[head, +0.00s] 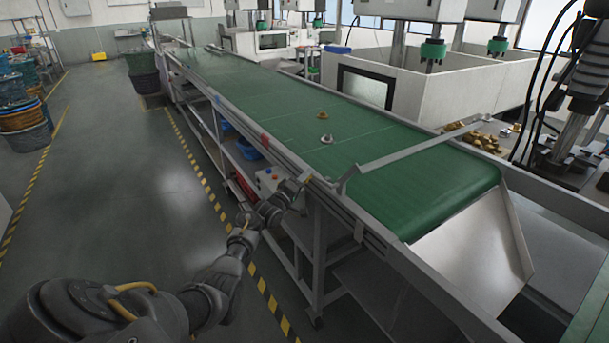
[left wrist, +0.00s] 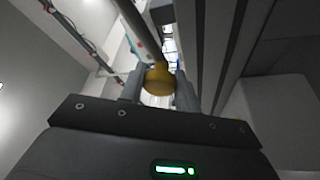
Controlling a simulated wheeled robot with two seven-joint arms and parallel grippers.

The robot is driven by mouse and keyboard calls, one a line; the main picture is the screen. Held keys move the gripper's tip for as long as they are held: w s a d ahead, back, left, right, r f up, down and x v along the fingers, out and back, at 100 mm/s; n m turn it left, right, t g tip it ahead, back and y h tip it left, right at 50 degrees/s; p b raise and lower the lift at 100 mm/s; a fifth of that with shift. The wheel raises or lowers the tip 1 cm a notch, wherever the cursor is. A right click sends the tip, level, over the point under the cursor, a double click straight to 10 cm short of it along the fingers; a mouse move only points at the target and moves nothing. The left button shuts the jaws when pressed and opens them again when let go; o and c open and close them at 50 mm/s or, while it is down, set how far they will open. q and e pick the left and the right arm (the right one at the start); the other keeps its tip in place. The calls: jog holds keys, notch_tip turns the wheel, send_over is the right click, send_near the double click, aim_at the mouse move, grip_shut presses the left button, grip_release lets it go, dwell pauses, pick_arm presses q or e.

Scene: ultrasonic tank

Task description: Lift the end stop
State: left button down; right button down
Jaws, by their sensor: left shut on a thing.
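The end stop (head: 412,149) is a thin grey metal bar that crosses the near end of the green conveyor belt (head: 440,190) at a slant. Its near end bends down by the belt's left rail. I cannot tell how far it stands off the belt. My left gripper (head: 301,180) is at the left rail, beside this near end. In the left wrist view, my left gripper (left wrist: 160,92) is shut on a round yellow knob (left wrist: 160,77), which lies between its fingers. The knob's link to the bar is hidden. My right gripper is not in view.
Two small parts, one gold (head: 322,115) and one silvery (head: 326,139), lie on the belt. A metal chute (head: 470,250) slopes down from the belt's near end. Brass parts (head: 485,142) lie at the right.

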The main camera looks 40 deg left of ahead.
pick_arm(q)
jog(key=shift+f, duration=0.25)
jog(key=c, duration=1.1)
grip_release()
jog(key=shift+r, duration=0.1)
jog(key=s, duration=0.3)
jog(key=s+f, duration=0.1)
jog(key=s, duration=0.3)
jog(key=s+f+b, duration=0.1)
jog(key=s, duration=0.2)
jog(key=shift+s+a, duration=0.1)
jog(key=shift+s, duration=0.25)
